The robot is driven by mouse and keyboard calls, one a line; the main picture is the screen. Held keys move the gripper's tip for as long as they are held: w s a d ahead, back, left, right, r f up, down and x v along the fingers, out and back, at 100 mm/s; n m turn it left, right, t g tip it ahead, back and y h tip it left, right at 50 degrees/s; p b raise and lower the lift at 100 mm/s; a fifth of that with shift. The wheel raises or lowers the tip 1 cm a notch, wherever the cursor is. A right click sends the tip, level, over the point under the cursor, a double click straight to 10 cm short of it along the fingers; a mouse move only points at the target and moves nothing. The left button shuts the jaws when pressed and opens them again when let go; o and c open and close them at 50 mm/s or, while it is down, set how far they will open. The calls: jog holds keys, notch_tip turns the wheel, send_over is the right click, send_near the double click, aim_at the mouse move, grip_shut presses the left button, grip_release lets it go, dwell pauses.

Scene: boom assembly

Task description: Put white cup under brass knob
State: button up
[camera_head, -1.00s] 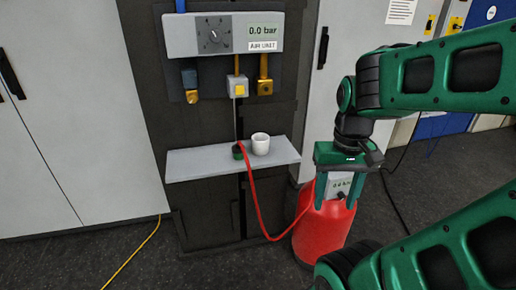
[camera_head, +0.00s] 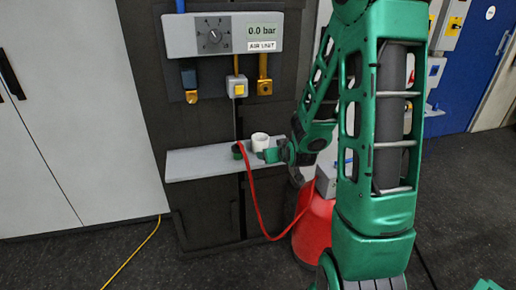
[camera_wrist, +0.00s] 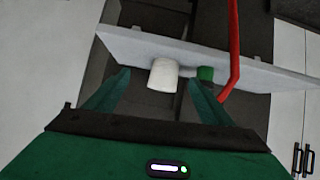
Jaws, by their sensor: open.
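The white cup (camera_head: 260,140) stands upright on the grey shelf (camera_head: 200,162). Above it, a brass fitting (camera_head: 264,87) hangs on the right of the panel, and a dark fitting with a brass end (camera_head: 192,96) hangs on the left; I cannot tell which is the brass knob. My gripper (camera_head: 270,154) is at the shelf beside the cup, partly hidden by my arm. In the wrist view, the cup (camera_wrist: 163,75) appears between the open fingers (camera_wrist: 160,82), with gaps on both sides. How deep it sits between them is unclear.
A red hose (camera_head: 251,190) with a green-and-black end (camera_head: 238,150) lies close left of the cup. A yellow button box (camera_head: 237,87) hangs between the two fittings. A red tank (camera_head: 310,232) stands below right. The shelf's left part is clear.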

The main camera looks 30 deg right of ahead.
aim_at(263, 143)
jog(key=w+t, duration=0.1)
jog(key=w, duration=0.2)
jog(key=w+f+t, duration=0.1)
jog(key=w, duration=0.2)
jog(key=w+d+t, duration=0.1)
jog(key=w, duration=0.2)
jog(key=shift+f+m+h, duration=0.3)
jog(key=shift+x, duration=2.55)
jog(key=shift+f, duration=0.1)
jog(key=c, duration=1.2)
